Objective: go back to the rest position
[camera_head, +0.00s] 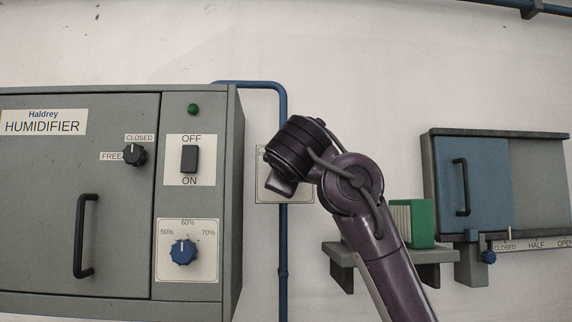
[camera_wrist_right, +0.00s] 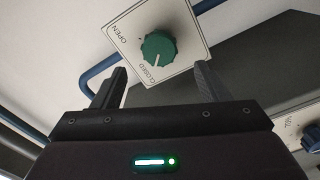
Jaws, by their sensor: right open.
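My right arm (camera_head: 385,250) reaches up from the lower right in the head view, with its wrist in front of a pale wall plate (camera_head: 268,196) on the blue pipe. The right gripper's fingers are hidden there. In the right wrist view, the right gripper (camera_wrist_right: 160,82) is open, with its two fingers apart and nothing held. A green knob (camera_wrist_right: 158,46) on a white plate marked OPEN and CLOSED shows beyond and between the fingertips. Its white mark points roughly towards CLOSED. I cannot tell the exact gap from fingers to knob. My left gripper is not in view.
The grey humidifier cabinet (camera_head: 70,200) stands at left, with a handle, a black knob, an OFF/ON switch (camera_head: 189,159) and a blue dial (camera_head: 183,251). A green-sided box (camera_head: 421,223) sits on a shelf behind my arm. A blue sliding door (camera_head: 474,183) is at right.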

